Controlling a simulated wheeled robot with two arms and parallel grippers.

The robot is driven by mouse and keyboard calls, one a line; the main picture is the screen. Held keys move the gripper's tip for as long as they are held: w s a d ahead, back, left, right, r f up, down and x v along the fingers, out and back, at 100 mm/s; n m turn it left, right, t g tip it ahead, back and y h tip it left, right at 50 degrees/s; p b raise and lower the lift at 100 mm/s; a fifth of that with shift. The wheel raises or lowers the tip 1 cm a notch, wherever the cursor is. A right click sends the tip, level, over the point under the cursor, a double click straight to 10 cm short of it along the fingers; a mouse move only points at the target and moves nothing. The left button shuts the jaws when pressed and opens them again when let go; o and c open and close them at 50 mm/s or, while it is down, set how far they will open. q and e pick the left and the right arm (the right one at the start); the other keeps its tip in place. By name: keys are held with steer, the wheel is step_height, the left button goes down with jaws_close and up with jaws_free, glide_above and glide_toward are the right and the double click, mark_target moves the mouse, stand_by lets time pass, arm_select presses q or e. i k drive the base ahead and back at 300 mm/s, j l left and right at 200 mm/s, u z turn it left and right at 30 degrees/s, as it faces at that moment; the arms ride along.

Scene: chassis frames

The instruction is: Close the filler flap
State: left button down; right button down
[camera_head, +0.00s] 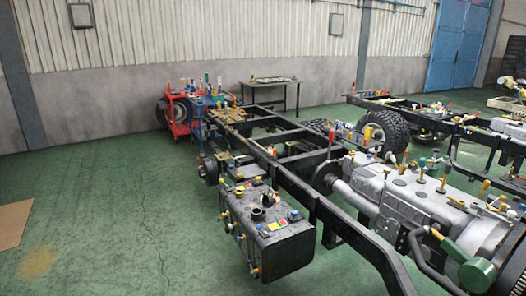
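A black box-shaped tank (285,251) hangs on the near left side of the chassis frame (322,207). On its top is a small round dark filler fitting (258,214), with a dark raised piece (267,199) beside it. The raised piece may be the filler flap standing open, but it is too small to tell for sure. Coloured labels (278,225) and small yellow fittings sit around it on the tank. Neither of my grippers is in view.
A large grey engine or gearbox (410,195) with a green cylinder (470,262) lies to the right of the tank. A red cart (178,116), a table (270,83) and a wheel (385,131) stand farther back. The green floor (110,210) left of the tank is clear.

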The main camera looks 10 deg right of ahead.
mark_target(413, 165)
steer(key=i+z, duration=0.4)
steer(key=i+j+z, duration=0.2)
steer(key=i+z, duration=0.25)
steer(key=i+j+z, duration=0.25)
steer(key=z, duration=0.15)
steer(key=i+j+z, duration=0.65)
steer(key=i, duration=0.15)
steer(key=i+z, duration=0.35)
steer(key=i, duration=0.25)
steer(key=i+j+z, duration=0.1)
steer(key=i, duration=0.3)
